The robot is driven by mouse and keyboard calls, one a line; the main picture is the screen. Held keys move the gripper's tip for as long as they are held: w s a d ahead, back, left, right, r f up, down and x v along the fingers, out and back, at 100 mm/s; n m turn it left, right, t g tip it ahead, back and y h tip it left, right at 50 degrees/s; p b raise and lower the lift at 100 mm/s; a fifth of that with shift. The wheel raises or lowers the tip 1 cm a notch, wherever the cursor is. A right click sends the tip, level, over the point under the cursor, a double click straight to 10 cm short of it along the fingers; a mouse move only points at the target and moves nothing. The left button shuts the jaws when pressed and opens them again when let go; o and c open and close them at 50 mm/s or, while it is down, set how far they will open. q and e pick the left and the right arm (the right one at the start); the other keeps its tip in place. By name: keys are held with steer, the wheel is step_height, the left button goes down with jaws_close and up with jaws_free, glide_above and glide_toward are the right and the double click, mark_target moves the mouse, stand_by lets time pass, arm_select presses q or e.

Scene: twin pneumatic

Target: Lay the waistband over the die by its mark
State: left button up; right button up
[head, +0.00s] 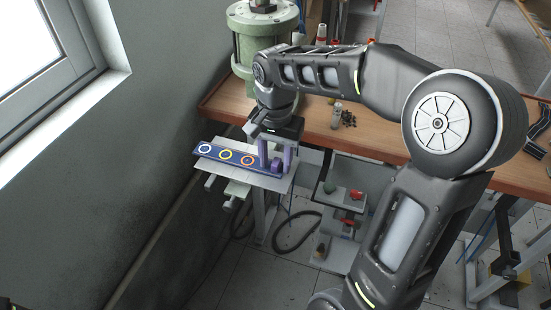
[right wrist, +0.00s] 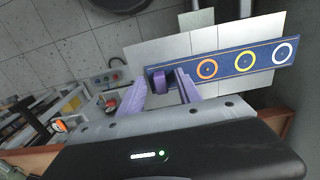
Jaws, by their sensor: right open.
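The waistband looks to be the dark blue strip (head: 215,154) with white, yellow and orange rings. It lies flat on a pale metal plate (head: 272,185), and its orange edge line shows in the right wrist view (right wrist: 269,55). A purple rounded block (head: 277,167) stands at its end beyond the orange ring; it also shows in the right wrist view (right wrist: 160,82). My right gripper (head: 275,158) is open, its purple fingers on either side of the block with gaps. I cannot make out which part is the die. My left gripper is out of view.
A green cylinder machine (head: 265,45) stands behind, on a wooden bench (head: 385,143). A small bottle (head: 337,114) and dark small parts sit on the bench. A grey wall (head: 120,170) rises close to the plate's left. A shelf with red parts (head: 345,200) is below right.

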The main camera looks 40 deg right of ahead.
steer(key=shift+r, duration=0.15)
step_height(320, 180, up, 8)
steer(key=shift+f+b, duration=0.25)
steer(key=shift+b, duration=0.1)
stand_by(0.5)
